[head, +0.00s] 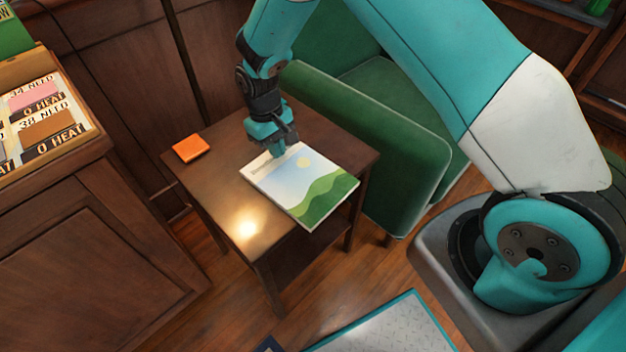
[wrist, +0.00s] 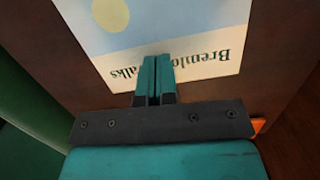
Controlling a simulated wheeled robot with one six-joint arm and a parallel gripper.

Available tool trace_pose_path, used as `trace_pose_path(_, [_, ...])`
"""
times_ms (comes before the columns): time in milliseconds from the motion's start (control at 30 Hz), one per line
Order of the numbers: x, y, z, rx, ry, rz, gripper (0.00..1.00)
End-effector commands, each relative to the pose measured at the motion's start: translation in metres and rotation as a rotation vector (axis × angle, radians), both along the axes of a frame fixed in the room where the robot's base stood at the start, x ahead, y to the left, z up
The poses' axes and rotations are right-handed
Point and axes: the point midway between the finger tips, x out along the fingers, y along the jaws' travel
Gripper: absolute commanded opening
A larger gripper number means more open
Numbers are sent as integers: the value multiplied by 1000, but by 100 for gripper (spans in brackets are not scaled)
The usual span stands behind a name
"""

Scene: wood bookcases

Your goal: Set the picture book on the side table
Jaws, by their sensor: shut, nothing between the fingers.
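The picture book (head: 305,187) lies flat on the brown side table (head: 215,205), its cover showing green hills, blue sky and a yellow sun. In the wrist view the book (wrist: 200,30) shows part of a printed title. My gripper (head: 278,152) is over the book's upper left edge, pointing down. In the wrist view the fingers of my gripper (wrist: 157,62) are together with nothing between them, and their tips overlap the book's cover. I cannot tell whether they touch it.
An orange pad (head: 190,148) lies on the table's left corner. A green armchair (head: 395,150) stands close to the table's right side. A wood cabinet (head: 85,250) with a tray of cards (head: 45,120) stands at left. The table's front left part is bare.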

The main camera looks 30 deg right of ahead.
Motion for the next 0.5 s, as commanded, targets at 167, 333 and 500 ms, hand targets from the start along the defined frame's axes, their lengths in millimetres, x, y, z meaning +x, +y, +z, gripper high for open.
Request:
trace_pose_path(167, [-38, -12, 1, -1, 3, 0, 0])
trace_pose_path(333, [-74, -23, 0, -1, 2, 0, 0])
trace_pose_path(500, [-105, -33, 0, -1, 2, 0, 0])
